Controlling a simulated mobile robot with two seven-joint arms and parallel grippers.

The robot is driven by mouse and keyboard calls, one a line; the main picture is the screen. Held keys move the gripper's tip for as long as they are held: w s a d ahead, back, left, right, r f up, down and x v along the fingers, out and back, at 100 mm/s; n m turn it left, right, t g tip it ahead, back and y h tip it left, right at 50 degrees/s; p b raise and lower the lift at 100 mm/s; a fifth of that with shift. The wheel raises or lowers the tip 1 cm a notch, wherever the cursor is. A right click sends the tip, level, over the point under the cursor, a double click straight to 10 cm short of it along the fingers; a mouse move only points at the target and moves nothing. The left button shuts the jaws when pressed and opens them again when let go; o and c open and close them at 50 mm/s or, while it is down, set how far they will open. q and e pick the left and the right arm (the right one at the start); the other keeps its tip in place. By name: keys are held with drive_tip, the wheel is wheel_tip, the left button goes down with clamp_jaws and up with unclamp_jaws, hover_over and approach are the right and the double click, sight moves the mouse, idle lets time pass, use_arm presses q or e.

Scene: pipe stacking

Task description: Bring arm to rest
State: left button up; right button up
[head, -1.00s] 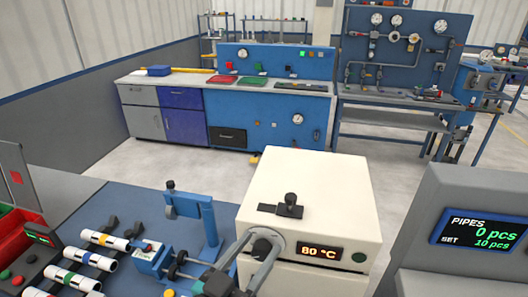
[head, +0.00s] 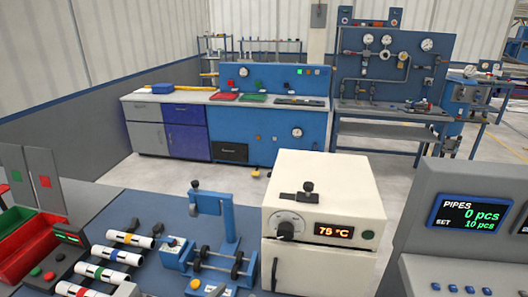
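Neither of my grippers shows in the head view. The white oven (head: 322,195) stands at the lower middle with its door closed. Its dark knob (head: 287,230) on a pale dial is uncovered, and no gripper touches it. Its display (head: 333,232) reads 75 °C. Several white pipes with coloured bands, one of them with a yellow band (head: 130,238), lie in a row on dark supports at the lower left.
A blue fixture with rollers (head: 210,260) and an upright post stands left of the oven. Red and green bins (head: 30,262) are at the far left. A grey counter panel (head: 472,214) at right reads 0 pcs, set 10 pcs. Blue workbenches stand behind, across open floor.

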use_arm(q)
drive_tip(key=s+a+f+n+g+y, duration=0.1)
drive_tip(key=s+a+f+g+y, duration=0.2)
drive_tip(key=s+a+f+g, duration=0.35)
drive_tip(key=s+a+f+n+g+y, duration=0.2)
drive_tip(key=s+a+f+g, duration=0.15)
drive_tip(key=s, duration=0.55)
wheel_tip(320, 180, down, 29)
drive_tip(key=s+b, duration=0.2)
drive_tip(key=b, duration=0.6)
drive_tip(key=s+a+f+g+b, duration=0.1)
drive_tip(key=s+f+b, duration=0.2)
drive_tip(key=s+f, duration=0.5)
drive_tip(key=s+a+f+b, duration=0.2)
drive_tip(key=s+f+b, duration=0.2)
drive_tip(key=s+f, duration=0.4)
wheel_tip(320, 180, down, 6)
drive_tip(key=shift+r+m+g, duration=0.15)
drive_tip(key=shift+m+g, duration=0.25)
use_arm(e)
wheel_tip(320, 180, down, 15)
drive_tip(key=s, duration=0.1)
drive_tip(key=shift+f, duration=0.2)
